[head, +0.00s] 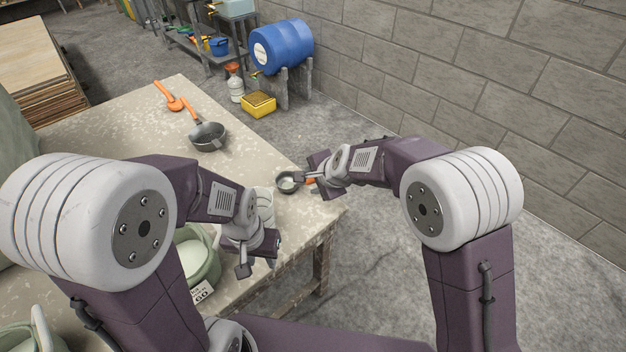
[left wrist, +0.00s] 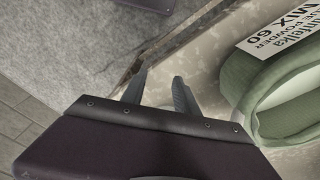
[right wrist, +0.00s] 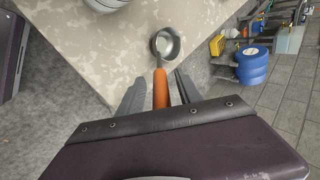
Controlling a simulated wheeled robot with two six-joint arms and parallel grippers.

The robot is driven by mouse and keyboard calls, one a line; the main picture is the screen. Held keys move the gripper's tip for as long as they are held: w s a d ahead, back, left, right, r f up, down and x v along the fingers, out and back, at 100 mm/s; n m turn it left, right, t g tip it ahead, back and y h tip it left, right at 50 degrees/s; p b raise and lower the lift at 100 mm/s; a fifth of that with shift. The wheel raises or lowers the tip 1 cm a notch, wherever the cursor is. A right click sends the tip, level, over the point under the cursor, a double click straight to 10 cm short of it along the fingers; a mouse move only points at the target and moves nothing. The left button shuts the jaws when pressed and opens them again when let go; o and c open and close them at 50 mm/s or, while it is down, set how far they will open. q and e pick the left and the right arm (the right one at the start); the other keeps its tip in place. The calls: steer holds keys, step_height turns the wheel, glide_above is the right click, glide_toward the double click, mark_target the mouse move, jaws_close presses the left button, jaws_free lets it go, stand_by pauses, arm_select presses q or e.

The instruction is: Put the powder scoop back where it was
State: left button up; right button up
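The small powder scoop, a dark round cup (head: 287,183) with an orange handle, is at the table's right edge; its handle (right wrist: 160,90) points out past the edge. My right gripper (head: 314,179) is at that handle. In the right wrist view its fingers (right wrist: 160,76) stand apart on either side of the handle, with narrow gaps showing. The cup's inside (right wrist: 165,44) looks pale; I cannot tell its contents.
A white container (head: 265,203) stands behind my left gripper. A second pail (head: 20,338) is at bottom left. The table's middle is clear.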

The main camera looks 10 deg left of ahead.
steer(key=shift+r, duration=0.15)
steer(key=p+v, duration=0.4)
steer(key=v, duration=0.8)
steer(key=s+d+f+n+g+h, duration=0.2)
steer(key=s+d+f+n, duration=0.3)
steer(key=s+d, duration=0.3)
steer(key=s+d+f+n+g+h, duration=0.2)
steer(key=s+d+f+n, duration=0.3)
steer(key=d, duration=0.9)
steer(key=s+g, duration=0.1)
steer(key=s, duration=0.2)
steer(key=shift+s+f+h, duration=0.2)
steer(key=shift+h, duration=0.1)
steer(key=shift+d+r, duration=0.1)
steer(key=shift+d, duration=0.05)
